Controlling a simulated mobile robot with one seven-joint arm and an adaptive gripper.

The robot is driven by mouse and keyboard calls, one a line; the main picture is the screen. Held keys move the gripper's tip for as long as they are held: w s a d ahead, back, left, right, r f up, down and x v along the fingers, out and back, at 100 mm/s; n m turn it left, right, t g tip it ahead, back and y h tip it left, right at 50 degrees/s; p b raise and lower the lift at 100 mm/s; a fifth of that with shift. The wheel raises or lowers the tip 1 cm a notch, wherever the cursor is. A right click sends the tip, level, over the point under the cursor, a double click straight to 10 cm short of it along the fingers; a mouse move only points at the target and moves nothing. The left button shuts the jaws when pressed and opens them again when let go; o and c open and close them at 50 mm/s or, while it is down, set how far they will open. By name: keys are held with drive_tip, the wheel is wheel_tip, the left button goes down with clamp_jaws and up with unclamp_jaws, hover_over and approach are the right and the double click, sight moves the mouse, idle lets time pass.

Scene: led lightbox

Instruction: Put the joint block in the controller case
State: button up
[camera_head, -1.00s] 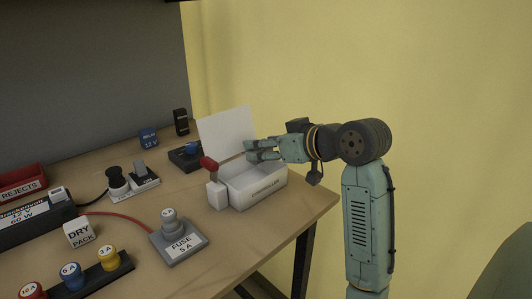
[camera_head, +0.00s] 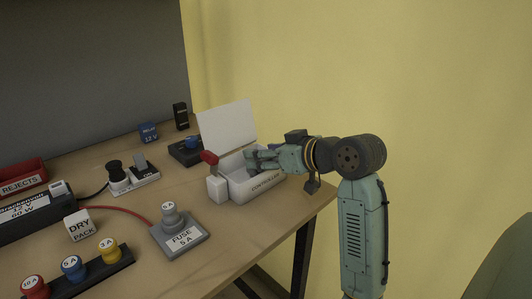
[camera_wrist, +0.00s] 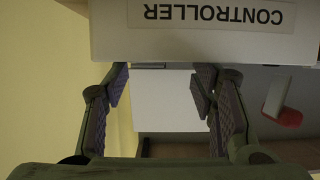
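The controller case (camera_head: 265,187) is a white open box near the table's right corner, its lid (camera_head: 227,127) raised behind it. Its labelled front wall (camera_wrist: 205,45) shows upside down in the wrist view. My gripper (camera_head: 252,160) reaches in from the right, its fingers low over the case's opening. In the wrist view my gripper (camera_wrist: 160,88) has its fingers wide apart, with only a pale panel seen between them. I cannot make out a joint block for certain in any view; part of the case's inside is hidden by my gripper and the walls.
A red-knobbed lever (camera_head: 209,158) stands at the case's left. A black block (camera_head: 181,116) and a blue relay block (camera_head: 148,132) stand at the back. A grey fuse holder (camera_head: 181,238) and a white dry pack (camera_head: 79,225) are in front.

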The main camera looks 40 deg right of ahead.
drive_tip(key=o, duration=0.3)
drive_tip(key=shift+f, duration=0.3)
drive_tip(key=shift+o, duration=0.2)
drive_tip(key=shift+d, duration=0.1)
drive_tip(key=shift+s+r+p, duration=0.1)
drive_tip(key=shift+r+p, duration=0.2)
drive_tip(key=shift+r, duration=0.05)
drive_tip(key=shift+d+r+p, duration=0.1)
drive_tip(key=shift+r+p, duration=0.25)
drive_tip(key=shift+r, duration=0.2)
drive_tip(key=a+b+v, duration=0.1)
drive_tip(key=b+v, duration=0.1)
drive_tip(key=v, duration=0.9)
drive_tip(key=shift+s+d, duration=0.35)
